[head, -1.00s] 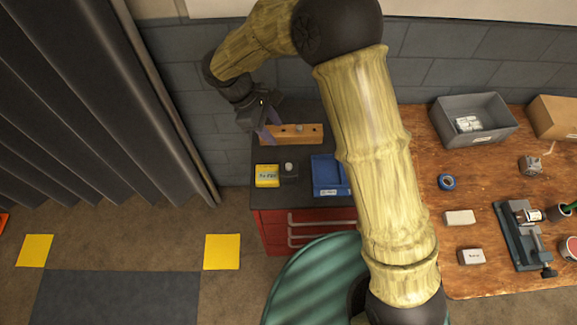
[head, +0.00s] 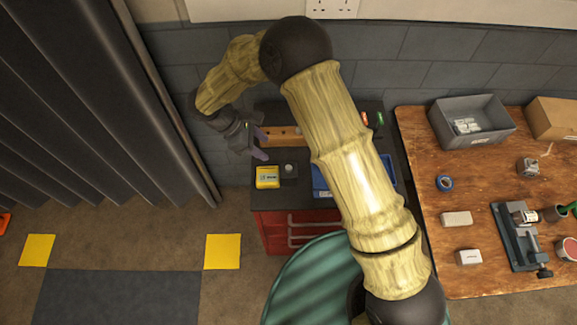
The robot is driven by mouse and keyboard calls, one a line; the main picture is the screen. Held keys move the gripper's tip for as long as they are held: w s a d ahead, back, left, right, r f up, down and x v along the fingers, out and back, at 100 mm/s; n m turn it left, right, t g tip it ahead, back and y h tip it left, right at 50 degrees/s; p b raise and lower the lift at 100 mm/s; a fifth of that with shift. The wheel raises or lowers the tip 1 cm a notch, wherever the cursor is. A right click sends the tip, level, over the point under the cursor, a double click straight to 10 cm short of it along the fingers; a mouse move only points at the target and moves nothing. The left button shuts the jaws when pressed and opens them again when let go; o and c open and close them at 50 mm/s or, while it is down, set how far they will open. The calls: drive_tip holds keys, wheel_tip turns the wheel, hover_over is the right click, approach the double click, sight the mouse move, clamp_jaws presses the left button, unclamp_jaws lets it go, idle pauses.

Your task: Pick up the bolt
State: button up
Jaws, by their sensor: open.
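My gripper (head: 257,145) is open and empty, left of a wooden block (head: 279,136) with holes on the dark cabinet top. It hides the block's left end. A small grey round piece (head: 289,168) sits on a dark pad in front of the block; it may be the bolt's head, but it is too small to tell. My arm hides the block's right part and much of the cabinet top, so a bolt there would be hidden.
A yellow box (head: 267,178) lies at the cabinet's front left. A blue tray (head: 319,181) is partly behind my arm. Red- and green-topped tools (head: 372,120) stand at the back. A wooden table (head: 425,205) with a grey bin (head: 472,141) is to the right.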

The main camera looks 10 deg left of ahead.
drive_tip(key=p, duration=0.2)
approach(288, 167)
drive_tip(key=x, duration=0.2)
drive_tip(key=shift+w+d+f, duration=0.15)
drive_tip(key=shift+w+f, duration=0.1)
drive_tip(key=shift+s+p+x, duration=0.15)
drive_tip(key=shift+p+x, duration=0.5)
drive_tip(key=shift+x, duration=0.65)
drive_tip(key=shift+s+p+x, duration=0.15)
drive_tip(key=shift+p+x, duration=0.45)
drive_tip(key=shift+x, duration=0.7)
drive_tip(key=shift+w+d, duration=0.1)
clamp_jaws()
